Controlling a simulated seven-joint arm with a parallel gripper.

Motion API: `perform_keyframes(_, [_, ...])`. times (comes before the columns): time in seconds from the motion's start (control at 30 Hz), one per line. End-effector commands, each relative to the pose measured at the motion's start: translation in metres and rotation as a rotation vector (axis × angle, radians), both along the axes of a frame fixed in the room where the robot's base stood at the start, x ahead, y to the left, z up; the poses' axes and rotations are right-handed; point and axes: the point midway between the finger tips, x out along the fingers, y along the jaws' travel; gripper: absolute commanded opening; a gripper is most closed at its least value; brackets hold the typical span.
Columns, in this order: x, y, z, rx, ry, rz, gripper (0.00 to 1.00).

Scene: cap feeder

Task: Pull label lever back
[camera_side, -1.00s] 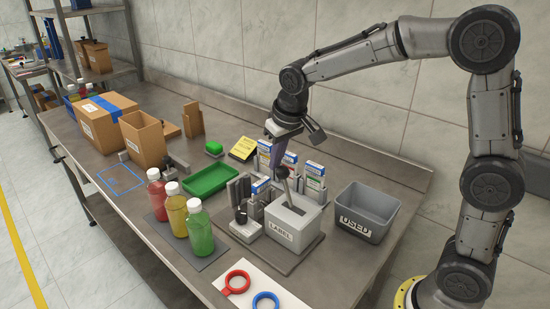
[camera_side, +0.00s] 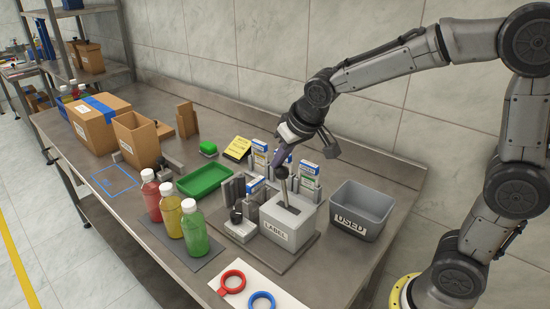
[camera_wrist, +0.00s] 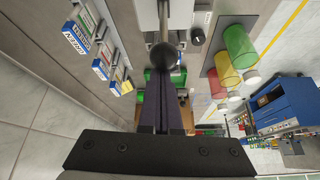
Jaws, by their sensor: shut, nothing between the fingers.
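The label lever is a thin grey rod with a dark round knob (camera_side: 282,172). It rises, leaning, from a slot in the top of the grey box marked LABEL (camera_side: 276,234). My gripper (camera_side: 277,160) is tilted above the box, its dark purple fingers pointing down at the knob. In the wrist view my gripper's fingers (camera_wrist: 163,80) are together with nothing between them. Their tips are right at the knob (camera_wrist: 165,56), beside it and not around it. I cannot tell whether they touch it.
A grey bin marked USED (camera_side: 362,210) stands right of the box. Small cartons (camera_side: 309,180) stand in holders behind it. Grey holders with a dark knob (camera_side: 236,216) are close on its left. Bottles (camera_side: 194,230) and a green tray (camera_side: 205,180) are farther left.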

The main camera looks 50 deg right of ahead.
Motion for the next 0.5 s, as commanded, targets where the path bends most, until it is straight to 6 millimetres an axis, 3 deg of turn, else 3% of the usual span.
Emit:
perform_keyframes(0.1, [-0.016,0.0,-0.001,0.0,-0.065,0.0,0.0])
perform_keyframes(0.5, [-0.056,0.0,-0.001,0.0,-0.06,0.0,0.0])
